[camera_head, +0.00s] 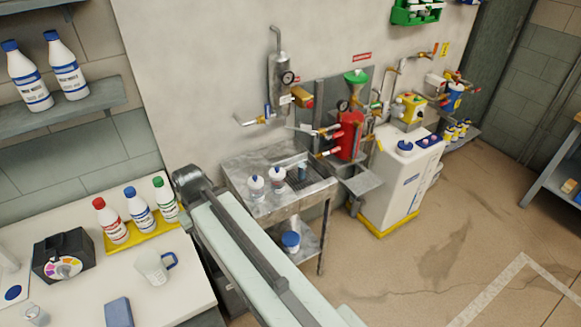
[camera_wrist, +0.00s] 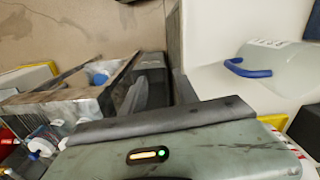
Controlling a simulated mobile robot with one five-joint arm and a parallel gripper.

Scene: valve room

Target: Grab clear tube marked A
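I cannot make out a clear tube marked A in either view. A small clear vessel (camera_head: 35,314) stands at the lower left edge of the bench in the head view; no letter is readable on it. My arm reaches across the head view from the lower middle up to a dark joint beside the bench.
The white bench (camera_head: 80,290) carries a clear jug (camera_head: 155,267) with a blue handle, also in the wrist view (camera_wrist: 275,72), a dark dial device (camera_head: 63,256), a blue block (camera_head: 118,312) and bottles on a yellow tray (camera_head: 150,235). A metal sink (camera_head: 262,205) stands beyond my arm. Floor at right is open.

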